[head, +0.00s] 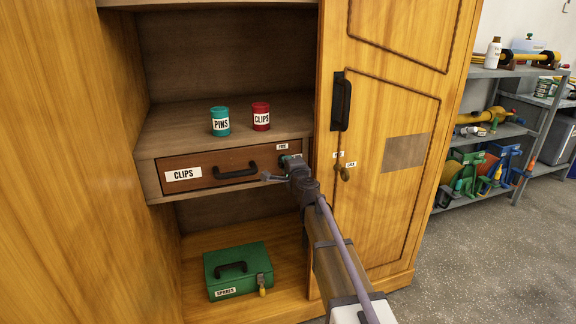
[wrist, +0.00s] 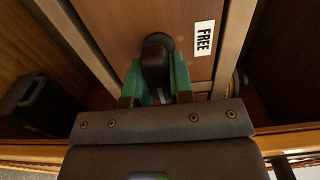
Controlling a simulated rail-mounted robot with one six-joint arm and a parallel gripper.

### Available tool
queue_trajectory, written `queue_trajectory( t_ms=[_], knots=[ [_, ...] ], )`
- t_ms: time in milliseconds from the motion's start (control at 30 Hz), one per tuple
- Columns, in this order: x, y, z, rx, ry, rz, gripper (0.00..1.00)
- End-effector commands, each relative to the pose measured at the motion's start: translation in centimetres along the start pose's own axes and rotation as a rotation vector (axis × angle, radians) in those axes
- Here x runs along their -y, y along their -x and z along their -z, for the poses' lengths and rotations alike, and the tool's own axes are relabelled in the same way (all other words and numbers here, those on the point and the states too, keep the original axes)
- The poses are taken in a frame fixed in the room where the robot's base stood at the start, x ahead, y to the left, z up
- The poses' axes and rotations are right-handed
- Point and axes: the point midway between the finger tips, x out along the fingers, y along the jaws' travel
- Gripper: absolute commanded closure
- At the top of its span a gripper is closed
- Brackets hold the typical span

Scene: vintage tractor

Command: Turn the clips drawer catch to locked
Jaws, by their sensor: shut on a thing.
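The clips drawer (head: 215,176) is a reddish-brown front with a CLIPS label and a black handle (head: 238,171); it looks closed. Its catch (wrist: 155,58) is a dark knob with a round base, seen in the wrist view between my green fingers. My gripper (wrist: 155,84) is shut on the catch. In the head view my gripper (head: 288,163) hides most of the catch at the drawer's right end. A FREE label (wrist: 203,40) is beside the catch; it also shows in the head view (head: 282,147). The catch's exact angle is hard to tell.
PINS tin (head: 221,122) and CLIPS tin (head: 261,117) stand on the shelf above the drawer. A green box (head: 238,271) with a latch sits below. The cabinet door (head: 392,150), with its black handle (head: 341,101) and a small catch (head: 345,174), is close to the right of my gripper.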

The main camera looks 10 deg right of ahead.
Motion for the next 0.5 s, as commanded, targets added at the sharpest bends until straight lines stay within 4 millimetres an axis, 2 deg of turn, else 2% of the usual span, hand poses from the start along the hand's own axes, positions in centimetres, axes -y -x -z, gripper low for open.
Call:
queue_trajectory(
  t_ms=[433,467,500],
  knots=[
    [0.0,0.0,-0.02,0.0,-0.014,0.0,1.0],
    [0.0,0.0,-0.02,0.0,-0.014,0.0,0.78],
    [0.0,0.0,-0.02,0.0,-0.014,0.0,0.74]
  ],
)
